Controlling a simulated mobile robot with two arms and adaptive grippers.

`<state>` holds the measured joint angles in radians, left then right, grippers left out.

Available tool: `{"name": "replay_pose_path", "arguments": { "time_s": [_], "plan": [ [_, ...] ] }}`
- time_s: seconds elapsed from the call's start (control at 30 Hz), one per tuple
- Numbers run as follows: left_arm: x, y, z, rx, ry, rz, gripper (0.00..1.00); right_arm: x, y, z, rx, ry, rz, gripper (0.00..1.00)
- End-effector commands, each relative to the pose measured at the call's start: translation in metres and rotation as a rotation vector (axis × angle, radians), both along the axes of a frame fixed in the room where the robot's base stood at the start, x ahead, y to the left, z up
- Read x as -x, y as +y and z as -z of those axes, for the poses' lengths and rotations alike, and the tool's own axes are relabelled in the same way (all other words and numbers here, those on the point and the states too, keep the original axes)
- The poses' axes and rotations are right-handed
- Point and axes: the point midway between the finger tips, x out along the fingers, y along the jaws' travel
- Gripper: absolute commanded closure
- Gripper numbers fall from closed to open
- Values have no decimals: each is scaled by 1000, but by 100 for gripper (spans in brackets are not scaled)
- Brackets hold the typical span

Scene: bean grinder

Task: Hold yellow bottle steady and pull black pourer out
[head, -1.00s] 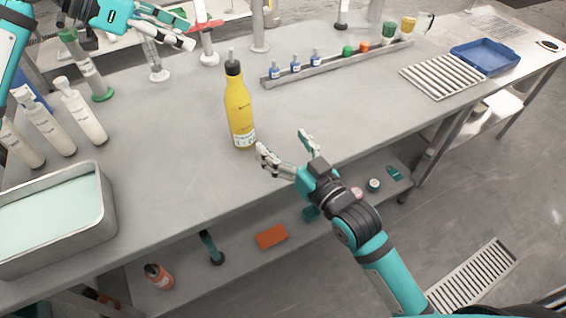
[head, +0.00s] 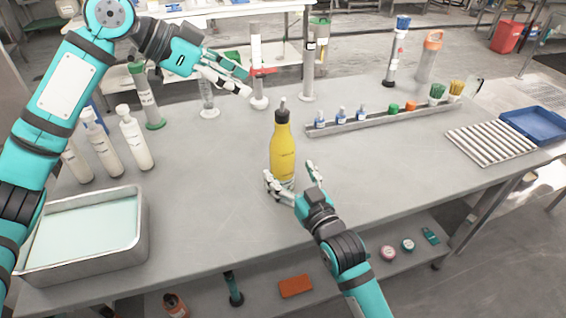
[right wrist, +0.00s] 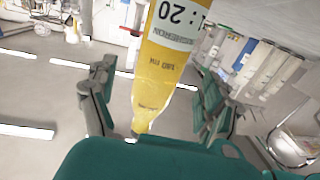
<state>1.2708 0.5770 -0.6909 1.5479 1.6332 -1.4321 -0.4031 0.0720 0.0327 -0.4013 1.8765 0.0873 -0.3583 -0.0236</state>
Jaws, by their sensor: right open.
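The yellow bottle (head: 283,155) stands upright on the grey table, with the black pourer (head: 282,112) in its neck. My right gripper (head: 289,180) is open at the bottle's lower part, its fingers apart on either side. In the right wrist view the bottle (right wrist: 166,65) shows between the open fingers (right wrist: 150,105), with a white label. I cannot tell if either finger touches it. My left gripper (head: 246,82) is empty above the table's far side, up and left of the pourer. Its fingers look spread.
A rail (head: 365,123) with small bottles and cups runs behind the bottle to the right. A metal tray (head: 140,225) of pale liquid is at front left, with white pump bottles (head: 134,140) behind it. A slatted rack (head: 490,143) and blue tray (head: 532,125) are at right.

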Motion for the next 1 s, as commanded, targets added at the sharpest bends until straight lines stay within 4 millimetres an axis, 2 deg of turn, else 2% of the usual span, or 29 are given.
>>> {"name": "replay_pose_path", "arguments": {
  "time_s": [0.1, 0.3, 0.67, 0.77, 1.0],
  "plan": [
    [0, 0, 0, 0, 0, 0, 62, -19, 9, -1, -1, 0, -1, 17],
    [0, 0, 0, 0, 0, 0, 62, -37, 17, 0, 0, 0, 0, 17],
    [0, 0, 0, 0, 0, 0, 62, -42, 19, 0, 0, 0, 0, 17],
    [0, 0, 0, 0, 0, 0, 62, -42, 19, 0, 0, 0, 0, 27],
    [0, 0, 0, 0, 0, 0, 62, -42, 19, 0, 0, 0, 0, 58]
  ]
}}
